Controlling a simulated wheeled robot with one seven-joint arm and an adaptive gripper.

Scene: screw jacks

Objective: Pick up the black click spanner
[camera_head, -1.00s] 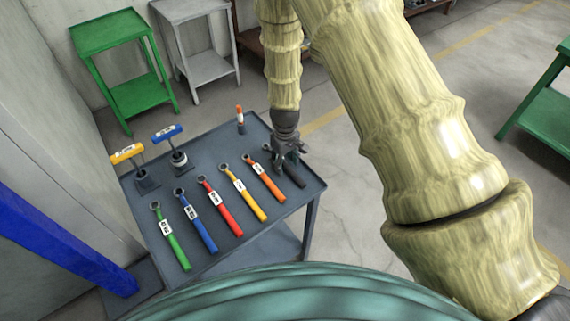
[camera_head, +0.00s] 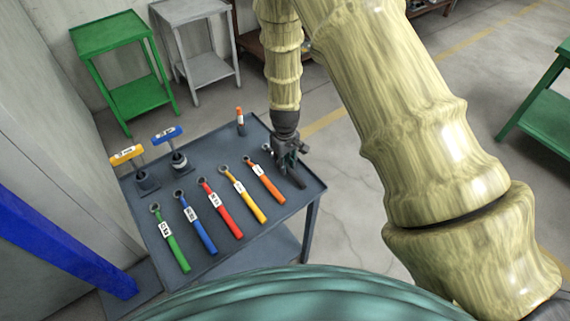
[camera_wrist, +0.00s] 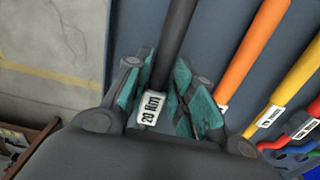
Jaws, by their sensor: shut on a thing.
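The black click spanner (camera_wrist: 177,40) lies at the right end of the row of spanners on the grey table. In the wrist view its dark handle runs up between the teal finger pads, and its white 20 Nm label (camera_wrist: 150,107) shows between them. My gripper (camera_wrist: 162,90) is shut on the spanner around the labelled part. In the head view my gripper (camera_head: 290,160) covers most of the spanner; the handle end (camera_head: 297,182) shows below it and the ring end peeks out at the left. Whether it is clear of the table I cannot tell.
On the table (camera_head: 262,236) the orange spanner (camera_head: 266,181) lies just left of my gripper. Yellow (camera_head: 246,198), red (camera_head: 222,211), blue (camera_head: 198,225) and green (camera_head: 173,243) ones follow. Two T-handled tools (camera_head: 128,156) (camera_head: 170,135) and a small orange-topped item (camera_head: 240,121) stand behind.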

